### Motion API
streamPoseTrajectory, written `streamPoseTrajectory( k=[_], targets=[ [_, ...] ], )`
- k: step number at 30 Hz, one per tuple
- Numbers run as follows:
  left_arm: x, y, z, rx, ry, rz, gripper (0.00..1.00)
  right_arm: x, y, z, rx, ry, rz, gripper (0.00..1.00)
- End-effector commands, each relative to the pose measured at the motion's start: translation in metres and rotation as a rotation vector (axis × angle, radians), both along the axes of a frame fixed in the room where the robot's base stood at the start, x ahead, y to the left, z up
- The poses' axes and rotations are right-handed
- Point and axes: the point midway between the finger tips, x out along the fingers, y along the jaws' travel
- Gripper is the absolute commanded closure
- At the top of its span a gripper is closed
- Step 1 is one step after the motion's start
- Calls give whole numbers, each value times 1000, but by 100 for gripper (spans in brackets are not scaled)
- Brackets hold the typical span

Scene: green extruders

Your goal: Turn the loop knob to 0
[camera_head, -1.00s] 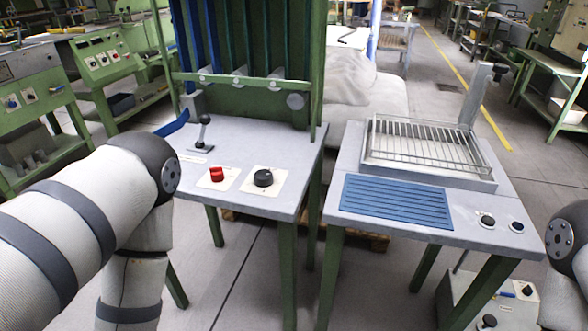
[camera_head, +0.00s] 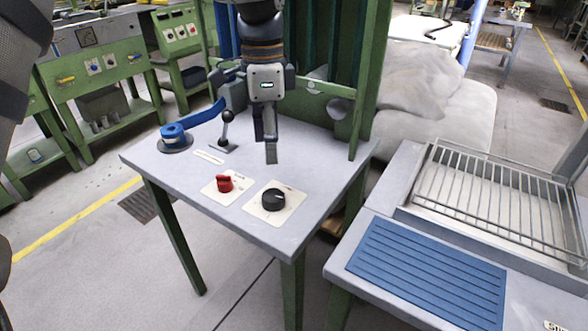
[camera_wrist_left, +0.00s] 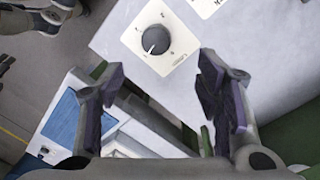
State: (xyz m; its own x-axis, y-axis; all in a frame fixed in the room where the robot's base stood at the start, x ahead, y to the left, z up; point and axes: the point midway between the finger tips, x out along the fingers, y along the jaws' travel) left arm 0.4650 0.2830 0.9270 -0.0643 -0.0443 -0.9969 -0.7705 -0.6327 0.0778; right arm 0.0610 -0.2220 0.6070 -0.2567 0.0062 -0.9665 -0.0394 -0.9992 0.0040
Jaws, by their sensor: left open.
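A black round knob (camera_head: 273,199) sits on a pale square plate on the grey table (camera_head: 140,158). A red knob (camera_head: 224,184) sits on its own plate to its left. The plate labels are too small to tell which is the loop knob. My left gripper (camera_head: 268,152) hangs above the table, behind the black knob and apart from it. The left wrist view shows this gripper (camera_wrist_left: 162,112) open and empty, with the black knob (camera_wrist_left: 156,40) beyond its fingers; a light mark on the knob points toward the lower part of its plate. My right gripper is out of view.
A black-handled lever (camera_head: 226,130) and a blue round part (camera_head: 173,137) stand on the table's left side. A green frame (camera_head: 366,90) rises at the back. A second table with a blue ribbed mat (camera_head: 430,272) and a wire rack (camera_head: 500,190) stands to the right.

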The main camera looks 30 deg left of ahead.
Motion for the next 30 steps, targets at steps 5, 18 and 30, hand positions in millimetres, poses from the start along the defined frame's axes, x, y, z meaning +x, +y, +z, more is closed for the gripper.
streamPoseTrajectory(
  k=[5, 18, 30],
  targets=[
    [-2, 0, -12, -1, 6, -4, 41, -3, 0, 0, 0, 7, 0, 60],
    [-8, -5, -110, 0, 3, -3, 41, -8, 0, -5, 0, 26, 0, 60],
    [-8, -5, -117, 0, -1, -2, 50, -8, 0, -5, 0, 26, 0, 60]
  ],
)
